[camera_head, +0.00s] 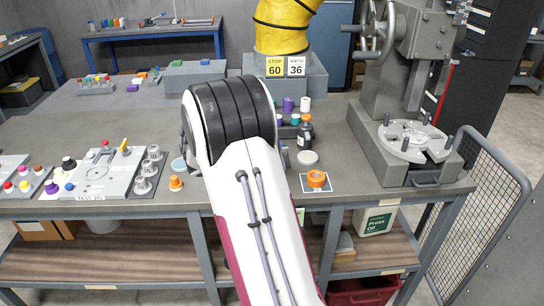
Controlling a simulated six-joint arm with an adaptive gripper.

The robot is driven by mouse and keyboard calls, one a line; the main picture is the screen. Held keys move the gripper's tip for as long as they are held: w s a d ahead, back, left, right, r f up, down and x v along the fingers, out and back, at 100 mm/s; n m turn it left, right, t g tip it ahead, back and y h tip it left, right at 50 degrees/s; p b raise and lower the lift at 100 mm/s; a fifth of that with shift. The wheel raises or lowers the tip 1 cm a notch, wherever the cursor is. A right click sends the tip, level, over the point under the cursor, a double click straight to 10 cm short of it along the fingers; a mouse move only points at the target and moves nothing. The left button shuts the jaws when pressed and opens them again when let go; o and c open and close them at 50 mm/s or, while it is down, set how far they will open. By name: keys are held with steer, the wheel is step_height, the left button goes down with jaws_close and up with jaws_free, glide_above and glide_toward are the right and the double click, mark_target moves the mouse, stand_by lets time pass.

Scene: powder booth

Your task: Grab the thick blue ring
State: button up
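I cannot make out a thick blue ring in this view. My white and black arm fills the middle of the picture and hides part of the bench.
A large grey press (400,100) stands at the right. A grey fixture plate (97,173) with several pegs is at the left. A mesh guard (490,200) edges the right side.

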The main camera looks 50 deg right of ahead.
steer(key=shift+r, duration=0.4)
stand_by(0.3)
